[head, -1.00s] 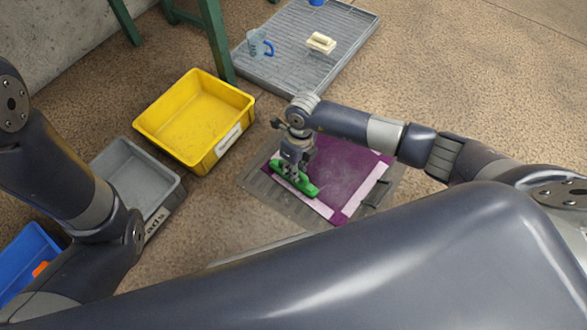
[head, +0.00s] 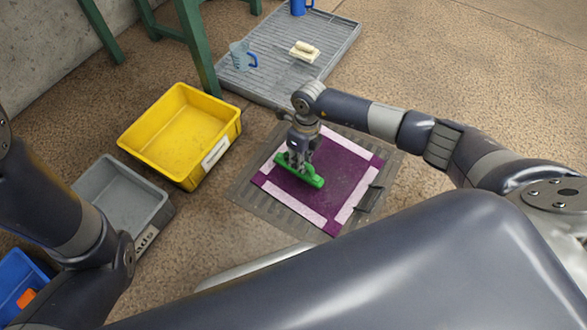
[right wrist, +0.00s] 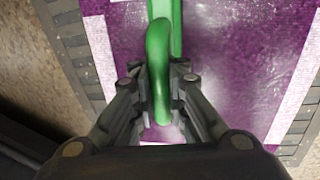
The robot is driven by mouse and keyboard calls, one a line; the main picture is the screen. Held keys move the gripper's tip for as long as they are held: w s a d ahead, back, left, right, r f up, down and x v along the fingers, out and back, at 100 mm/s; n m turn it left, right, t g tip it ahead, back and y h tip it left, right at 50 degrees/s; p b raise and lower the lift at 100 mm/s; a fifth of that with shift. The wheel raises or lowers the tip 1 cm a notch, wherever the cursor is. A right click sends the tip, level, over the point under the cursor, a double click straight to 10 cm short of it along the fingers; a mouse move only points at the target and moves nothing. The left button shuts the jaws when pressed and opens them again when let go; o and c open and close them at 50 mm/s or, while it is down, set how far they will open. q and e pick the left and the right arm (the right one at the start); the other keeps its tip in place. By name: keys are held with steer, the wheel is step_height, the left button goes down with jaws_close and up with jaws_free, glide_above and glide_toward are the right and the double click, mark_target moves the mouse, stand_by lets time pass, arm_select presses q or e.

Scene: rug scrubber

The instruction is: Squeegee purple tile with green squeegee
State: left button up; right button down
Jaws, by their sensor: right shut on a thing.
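The purple tile (head: 345,170) lies flat on a grey ribbed mat (head: 243,190) on the floor, with pale strips along its edges and a whitish haze on its surface. The green squeegee (head: 309,177) is on the tile, left of its middle; I cannot tell how firmly it touches. My right gripper (head: 297,158) is shut on the squeegee's handle from above. In the right wrist view the green handle (right wrist: 158,60) runs between the two fingers (right wrist: 158,82), with purple tile on both sides. My left arm shows at the left, but its gripper is out of view.
A yellow bin (head: 180,95), a grey bin (head: 92,180) and a blue bin (head: 15,262) stand to the left. A grey ribbed tray (head: 335,48) at the back holds a clear jug (head: 240,58), a cream block (head: 304,50) and a blue cup (head: 298,7). Floor to the right is clear.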

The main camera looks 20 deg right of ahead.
steer(key=shift+w+d+f+b, duration=0.1)
steer(key=shift+w+d+b, duration=0.55)
steer(key=shift+d, duration=0.55)
steer(key=shift+w+d+b, duration=0.3)
steer(key=shift+w+d, duration=0.5)
steer(key=shift+d, duration=0.35)
steer(key=shift+w+d, duration=0.35)
steer(key=shift+d, duration=0.2)
steer(key=w+d+b, duration=0.1)
steer(key=d+b, duration=0.1)
steer(key=shift+w+d+f, duration=0.15)
steer(key=shift+w+d, duration=0.15)
steer(key=shift+w, duration=0.05)
steer(key=shift+w+d+b, duration=0.4)
steer(key=shift+d+b, duration=0.2)
steer(key=shift+d, duration=0.05)
steer(key=shift+w+d+b, duration=0.4)
steer(key=shift+d+b, duration=0.1)
steer(key=shift+d, duration=0.15)
steer(key=shift+w+d+b, duration=0.35)
steer(key=shift+d+b, duration=0.1)
steer(key=shift+d, duration=0.2)
steer(key=shift+w+d, duration=0.45)
steer(key=shift+d, duration=0.25)
steer(key=shift+r, duration=0.25)
